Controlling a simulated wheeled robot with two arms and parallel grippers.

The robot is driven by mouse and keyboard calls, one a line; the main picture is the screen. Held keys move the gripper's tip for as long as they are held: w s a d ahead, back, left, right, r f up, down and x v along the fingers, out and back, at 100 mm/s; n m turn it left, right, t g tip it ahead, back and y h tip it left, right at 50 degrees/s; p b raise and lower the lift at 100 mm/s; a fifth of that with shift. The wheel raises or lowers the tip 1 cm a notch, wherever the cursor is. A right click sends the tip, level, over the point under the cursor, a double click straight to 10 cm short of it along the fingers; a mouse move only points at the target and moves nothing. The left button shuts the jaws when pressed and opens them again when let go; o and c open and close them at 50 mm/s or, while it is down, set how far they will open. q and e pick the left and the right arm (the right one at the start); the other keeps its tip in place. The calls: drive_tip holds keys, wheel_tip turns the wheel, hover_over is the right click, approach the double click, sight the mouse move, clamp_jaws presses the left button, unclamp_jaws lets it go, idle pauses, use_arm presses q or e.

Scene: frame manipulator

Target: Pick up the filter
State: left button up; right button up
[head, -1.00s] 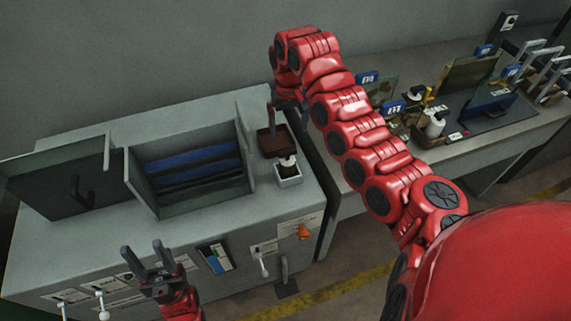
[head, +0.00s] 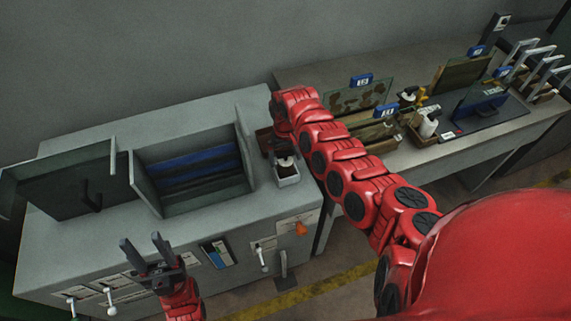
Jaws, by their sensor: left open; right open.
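I cannot tell for sure which thing is the filter. A dark brown square tray or block (head: 265,141) sits on top of the grey cabinet, partly covered by my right wrist. In front of it stands a small white square container (head: 287,179) with dark contents and a small white-topped item. My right arm reaches over from the right, with its wrist above the brown piece; its fingers are hidden. My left gripper (head: 141,241) is open and empty, fingers pointing up, before the cabinet's front. The open cabinet box (head: 245,168) holds blue and dark slats (head: 190,163).
An open door panel (head: 65,187) stands left of the box. Levers (head: 263,258) and labels line the cabinet front. A second bench (head: 440,155) at right carries panels, blue tags, a white bottle (head: 428,127) and several handled frames. Yellow tape crosses the floor.

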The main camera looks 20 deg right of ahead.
drive_tip(key=shift+f, duration=1.15)
drive_tip(key=c, duration=1.4)
drive_tip(key=shift+r, duration=0.15)
